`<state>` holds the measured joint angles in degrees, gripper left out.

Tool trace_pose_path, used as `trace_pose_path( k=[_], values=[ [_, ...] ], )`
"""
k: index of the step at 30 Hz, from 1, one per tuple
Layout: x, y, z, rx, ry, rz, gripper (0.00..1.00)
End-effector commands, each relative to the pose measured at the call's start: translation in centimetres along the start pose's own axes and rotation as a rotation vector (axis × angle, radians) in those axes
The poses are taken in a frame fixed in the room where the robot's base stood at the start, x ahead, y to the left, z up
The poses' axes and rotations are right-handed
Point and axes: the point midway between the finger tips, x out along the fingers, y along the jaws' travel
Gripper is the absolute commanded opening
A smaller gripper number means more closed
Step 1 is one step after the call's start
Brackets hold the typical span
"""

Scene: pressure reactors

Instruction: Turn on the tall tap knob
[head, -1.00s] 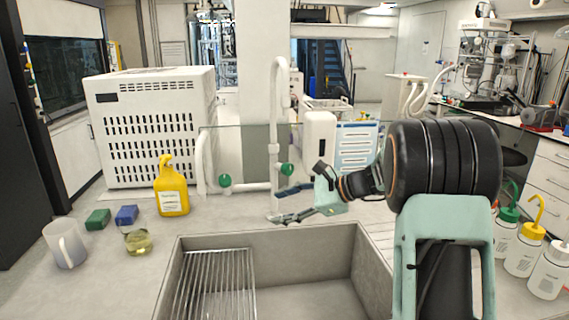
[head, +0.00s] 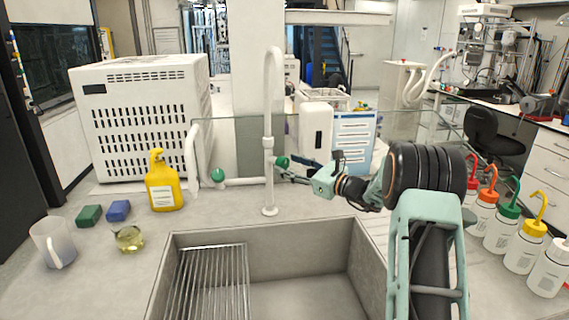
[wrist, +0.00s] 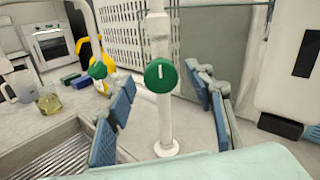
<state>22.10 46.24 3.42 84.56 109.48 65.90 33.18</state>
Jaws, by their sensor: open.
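The tall white tap (head: 269,120) rises behind the sink, with a green round knob (head: 282,162) on its upright. In the wrist view this knob (wrist: 161,75) faces me near the middle, with a white mark close to vertical. My gripper (head: 292,170) is open, at about the knob's height and just right of it. In the wrist view its blue-padded fingers (wrist: 165,112) stand left and right of the tap's upright, with space between each finger and the knob. I cannot tell whether the fingertips reach the knob's depth. A second green knob (head: 217,175) sits on the lower pipe to the left.
The sink (head: 300,235) with a wire rack (head: 212,285) lies in front of the tap. A yellow bottle (head: 163,183), sponges (head: 118,210), a flask (head: 129,238) and a jug (head: 52,243) stand left. Several wash bottles (head: 522,248) stand right.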

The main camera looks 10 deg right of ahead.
Motion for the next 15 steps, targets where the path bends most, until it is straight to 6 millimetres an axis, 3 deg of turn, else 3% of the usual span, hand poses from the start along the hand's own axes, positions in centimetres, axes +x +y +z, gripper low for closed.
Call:
trace_pose_path(
  k=[6, 15],
  values=[
    [2.2, -0.1, 0.0, -0.001, 0.001, 0.0, 0.49],
    [2.5, 0.0, 0.0, 0.0, 0.001, 0.0, 0.49]
  ],
)
